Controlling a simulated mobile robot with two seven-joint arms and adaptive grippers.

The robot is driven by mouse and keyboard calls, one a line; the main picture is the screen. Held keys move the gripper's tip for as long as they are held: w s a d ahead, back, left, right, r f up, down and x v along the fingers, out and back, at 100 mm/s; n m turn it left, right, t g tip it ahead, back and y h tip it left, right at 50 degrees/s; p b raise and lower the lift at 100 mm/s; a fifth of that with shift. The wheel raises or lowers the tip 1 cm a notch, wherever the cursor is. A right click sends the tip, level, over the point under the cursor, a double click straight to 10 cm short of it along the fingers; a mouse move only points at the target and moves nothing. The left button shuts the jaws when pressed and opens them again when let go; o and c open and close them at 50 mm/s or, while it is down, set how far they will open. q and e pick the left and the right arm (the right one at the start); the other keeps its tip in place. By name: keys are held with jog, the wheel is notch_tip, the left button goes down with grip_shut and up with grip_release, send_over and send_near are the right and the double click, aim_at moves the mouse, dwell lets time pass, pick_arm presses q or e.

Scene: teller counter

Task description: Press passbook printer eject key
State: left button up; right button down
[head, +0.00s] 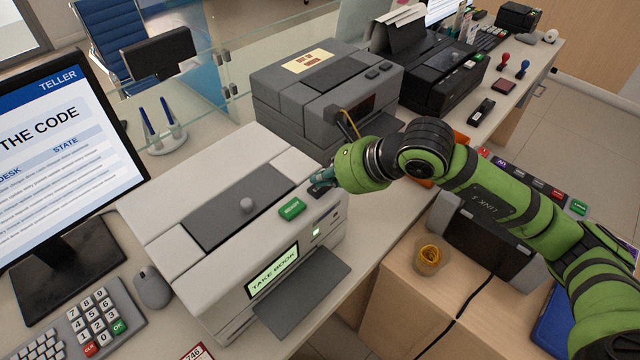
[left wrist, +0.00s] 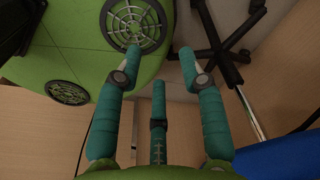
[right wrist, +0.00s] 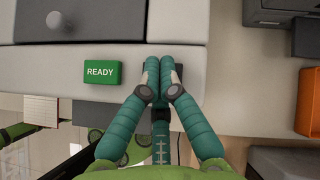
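The pale grey passbook printer (head: 160,215) stands on the counter in the head view, with a lit display (head: 272,270) reading "TAKE BOOK". A green key (head: 291,208) on its top reads "READY" in the right wrist view (right wrist: 101,73). My right gripper (head: 322,181) is over the printer's top right corner; its fingertips are together with nothing seen between them (right wrist: 160,65). They cover most of a dark key (right wrist: 179,71) right of the green one; I cannot tell whether they touch it. My left gripper (left wrist: 160,58) is open and empty, away from the printer.
A dark slot tray (head: 303,290) juts from the printer's front. A darker grey machine (head: 290,85) stands behind it, close to my right arm. The teller monitor (head: 65,150), mouse (head: 152,288) and keypad (head: 97,318) are at left. A small cup (head: 429,260) stands on the lower wooden surface.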

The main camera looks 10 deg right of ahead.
aim_at(323, 188)
dwell(0.5)
jog(key=shift+r, duration=0.75)
jog(key=shift+r+p, duration=1.55)
jog(key=shift+r, duration=1)
